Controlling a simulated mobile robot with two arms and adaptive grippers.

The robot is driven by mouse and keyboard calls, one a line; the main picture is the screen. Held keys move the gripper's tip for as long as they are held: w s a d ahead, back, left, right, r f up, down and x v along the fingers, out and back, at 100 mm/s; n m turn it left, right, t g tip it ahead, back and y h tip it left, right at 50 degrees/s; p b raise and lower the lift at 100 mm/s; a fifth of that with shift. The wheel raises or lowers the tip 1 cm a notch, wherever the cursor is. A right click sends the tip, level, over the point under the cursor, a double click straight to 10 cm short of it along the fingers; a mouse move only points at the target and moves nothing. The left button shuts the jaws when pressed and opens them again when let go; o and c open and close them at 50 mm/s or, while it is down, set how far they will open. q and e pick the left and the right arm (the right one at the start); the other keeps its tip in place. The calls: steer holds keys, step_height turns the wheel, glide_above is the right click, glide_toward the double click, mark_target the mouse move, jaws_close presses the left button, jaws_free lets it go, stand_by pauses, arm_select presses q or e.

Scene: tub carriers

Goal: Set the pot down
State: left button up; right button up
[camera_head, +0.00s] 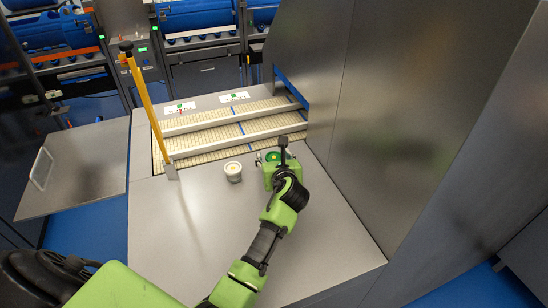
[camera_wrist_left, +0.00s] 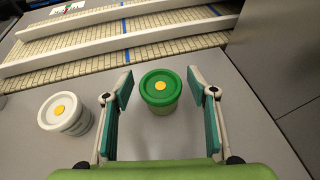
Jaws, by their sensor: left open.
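A pot with a green lid and a yellow dot (camera_wrist_left: 161,88) stands upright on the grey metal top, just in front of the slatted lanes. Its green lid also shows in the head view (camera_head: 273,157). My left gripper (camera_wrist_left: 160,92) is open, with one finger on each side of the green pot; small gaps show between the fingers and the pot. In the head view my left gripper (camera_head: 272,160) reaches the pot from the front. A white pot with a yellow dot (camera_head: 233,171) stands to the left of it and also shows in the wrist view (camera_wrist_left: 64,114). My right gripper is not in view.
White rails (camera_head: 235,140) divide the beige lanes behind the pots. A yellow post (camera_head: 148,110) rises at the left of the top. A tall metal wall (camera_head: 400,100) bounds the right. The front of the metal top (camera_head: 190,240) is clear.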

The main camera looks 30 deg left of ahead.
arm_select(q)
steer(key=shift+s+d+r+p, duration=0.2)
steer(key=shift+s+r+p, duration=0.05)
steer(key=shift+p, duration=0.15)
steer(key=p+v, duration=0.8)
steer(key=v, duration=0.2)
steer(key=shift+s+r, duration=0.1)
steer(key=shift+s+d+r+p, duration=0.1)
steer(key=shift+s+d+p, duration=0.25)
steer(key=shift+s+p, duration=0.05)
